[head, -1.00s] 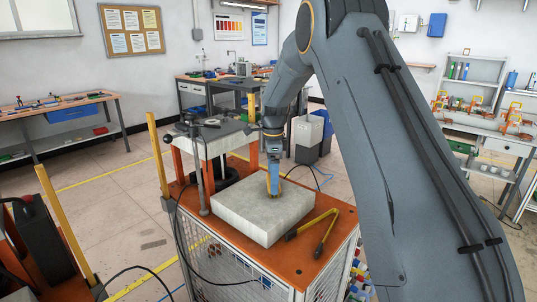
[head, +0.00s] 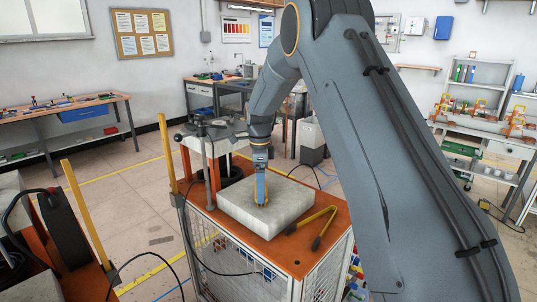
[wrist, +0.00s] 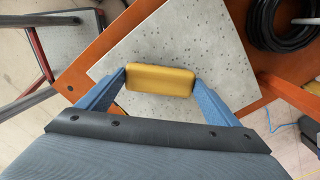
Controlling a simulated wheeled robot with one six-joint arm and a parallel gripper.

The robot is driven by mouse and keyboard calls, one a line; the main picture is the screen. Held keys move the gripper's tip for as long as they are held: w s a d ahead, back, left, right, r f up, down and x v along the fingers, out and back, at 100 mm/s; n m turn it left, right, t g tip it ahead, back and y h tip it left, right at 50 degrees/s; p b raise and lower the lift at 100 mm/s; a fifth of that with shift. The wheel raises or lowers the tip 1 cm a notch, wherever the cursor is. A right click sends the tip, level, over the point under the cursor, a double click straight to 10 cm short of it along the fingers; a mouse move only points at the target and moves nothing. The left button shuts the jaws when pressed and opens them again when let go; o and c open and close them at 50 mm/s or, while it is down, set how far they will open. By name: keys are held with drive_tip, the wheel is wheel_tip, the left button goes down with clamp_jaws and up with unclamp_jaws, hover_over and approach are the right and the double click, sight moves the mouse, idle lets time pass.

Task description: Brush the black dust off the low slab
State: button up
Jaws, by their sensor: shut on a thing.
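The low slab (head: 240,211) is a pale grey block lying flat on the orange table top. In the wrist view the slab (wrist: 205,35) shows small dark specks scattered over its face; I cannot tell dust from stone texture. My gripper (head: 261,200) points down over the slab's middle. Its blue fingers are shut on a yellow block-shaped brush (wrist: 162,80), gripped from both ends. The brush is at or just above the slab top; contact cannot be made out. The brush and fingers hide part of the slab.
Yellow-handled tongs (head: 312,228) lie on the orange table top (head: 282,262) right of the slab. A raised slab on orange legs (head: 212,133) and a metal post (head: 209,175) stand to the left. A black coil (wrist: 285,25) lies beyond the slab.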

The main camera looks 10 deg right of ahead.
drive_tip(key=shift+s+a, duration=0.35)
drive_tip(key=shift+a, duration=0.2)
drive_tip(key=shift+s+a, duration=0.3)
drive_tip(key=shift+a, duration=0.2)
wheel_tip(320, 180, up, 3)
drive_tip(key=shift+s+d+r+p, duration=0.1)
drive_tip(key=shift+r+p, duration=0.1)
drive_tip(key=shift+p, duration=0.65)
drive_tip(key=shift+r+p, duration=1.25)
drive_tip(key=shift+r, duration=1.2)
